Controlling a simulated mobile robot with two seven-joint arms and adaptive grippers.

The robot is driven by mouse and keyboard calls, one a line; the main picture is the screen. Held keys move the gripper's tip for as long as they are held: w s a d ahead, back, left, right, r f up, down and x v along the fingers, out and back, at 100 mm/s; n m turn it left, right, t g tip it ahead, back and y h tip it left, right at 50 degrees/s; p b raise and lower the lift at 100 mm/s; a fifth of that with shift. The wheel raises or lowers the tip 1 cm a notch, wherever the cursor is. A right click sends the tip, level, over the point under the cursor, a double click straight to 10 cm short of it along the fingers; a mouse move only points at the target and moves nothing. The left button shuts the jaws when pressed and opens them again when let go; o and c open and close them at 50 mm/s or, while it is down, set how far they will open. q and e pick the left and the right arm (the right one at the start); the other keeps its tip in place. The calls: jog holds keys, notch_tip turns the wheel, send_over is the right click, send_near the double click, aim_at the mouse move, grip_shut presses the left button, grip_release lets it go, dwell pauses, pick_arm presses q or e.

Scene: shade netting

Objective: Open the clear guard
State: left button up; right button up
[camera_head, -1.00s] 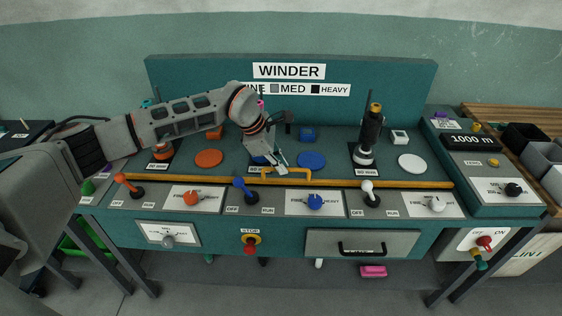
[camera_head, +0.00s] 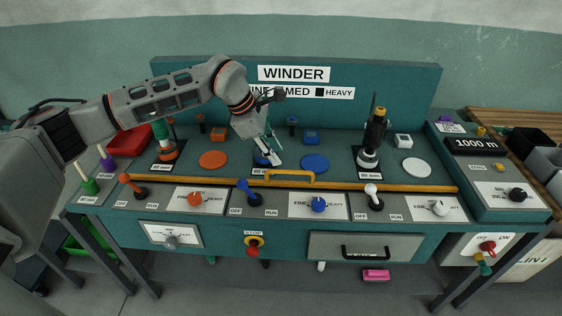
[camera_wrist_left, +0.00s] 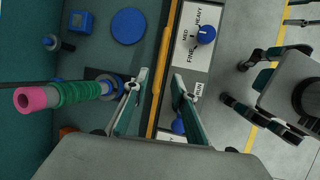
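The clear guard's sheet is too transparent to make out. An orange handle (camera_head: 290,174), which seems to belong to it, stands at the middle of a long yellow-orange bar (camera_head: 400,186) along the console's front. The bar also shows upright in the left wrist view (camera_wrist_left: 161,60). My left gripper (camera_head: 272,158) is over the console's middle, just behind and left of the handle. In the left wrist view its fingers (camera_wrist_left: 157,92) are apart with nothing gripped, one on each side of the bar's line. My right gripper (camera_wrist_left: 236,82) shows at the right of that view, fingers apart and empty.
A spindle with green winding and pink top (camera_wrist_left: 60,94) stands near the left fingers. A black-and-white spindle (camera_head: 370,140) stands to the right. Levers, including a blue one (camera_head: 247,192), and knobs line the front panel. A drawer (camera_head: 330,247) is below.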

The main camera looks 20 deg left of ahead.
pick_arm(q)
jog(key=shift+v, duration=2.15)
